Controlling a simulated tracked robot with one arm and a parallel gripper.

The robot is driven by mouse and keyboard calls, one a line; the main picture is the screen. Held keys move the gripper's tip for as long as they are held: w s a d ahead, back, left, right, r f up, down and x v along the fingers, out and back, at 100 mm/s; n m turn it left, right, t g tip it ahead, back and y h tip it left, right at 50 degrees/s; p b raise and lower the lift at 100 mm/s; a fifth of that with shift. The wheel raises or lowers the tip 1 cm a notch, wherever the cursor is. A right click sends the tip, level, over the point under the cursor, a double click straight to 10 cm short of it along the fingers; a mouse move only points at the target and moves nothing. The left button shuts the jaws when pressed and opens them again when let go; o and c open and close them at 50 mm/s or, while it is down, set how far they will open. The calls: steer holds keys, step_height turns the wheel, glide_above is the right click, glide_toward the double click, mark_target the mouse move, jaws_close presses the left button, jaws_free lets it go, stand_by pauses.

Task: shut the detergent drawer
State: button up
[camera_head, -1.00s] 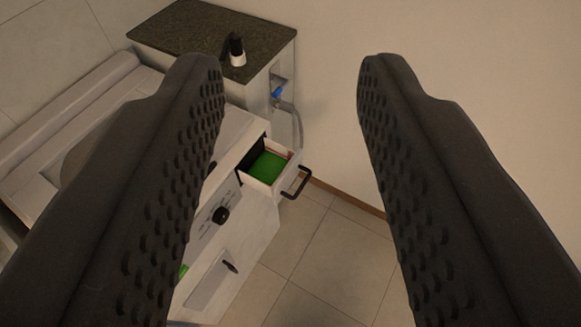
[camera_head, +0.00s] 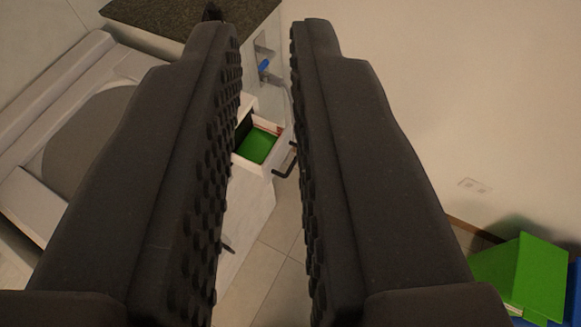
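The drawer shows in the gap, beyond the fingers, with no contact visible. The left finger hides much of the machine's front.
A green box (camera_head: 520,278) stands on the floor at lower right, beside a blue one (camera_head: 574,290). A bare wall fills the right. Tiled floor shows between.

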steer(key=w+d+f, duration=0.1)
steer(key=w+f, duration=0.2)
steer(key=w+f+g, duration=0.1)
steer(key=w+f, duration=0.2)
steer(key=f, duration=0.1)
steer(key=w+d+f+g+y, duration=0.1)
steer(key=w+f, duration=0.2)
steer(key=f, duration=0.1)
steer(key=shift+w+d+f+m+p, duration=0.1)
steer(key=shift+d+m+p, duration=0.2)
steer(key=shift+d+m, duration=0.1)
jaws_close()
steer(key=w+d+f+m+g+y+p, duration=0.1)
steer(key=w+d+f+g, duration=0.15)
steer(key=f, duration=1.05)
steer(key=w+d+f+m+g, duration=0.1)
steer(key=w+d+f, duration=0.15)
steer(key=f, duration=0.95)
steer(key=w+d+f+m+g+y+p, duration=0.1)
steer(key=w+d+f+m+g, duration=0.15)
steer(key=f, duration=1.05)
steer(key=w+a+f+b, duration=0.2)
steer(key=w+a+f, duration=0.4)
steer(key=w, duration=0.2)
steer(key=shift+w+a+n+t, duration=0.2)
steer(key=shift+w+n+t, duration=0.15)
steer(key=shift+n+t, duration=0.1)
steer(key=shift+w+d, duration=0.1)
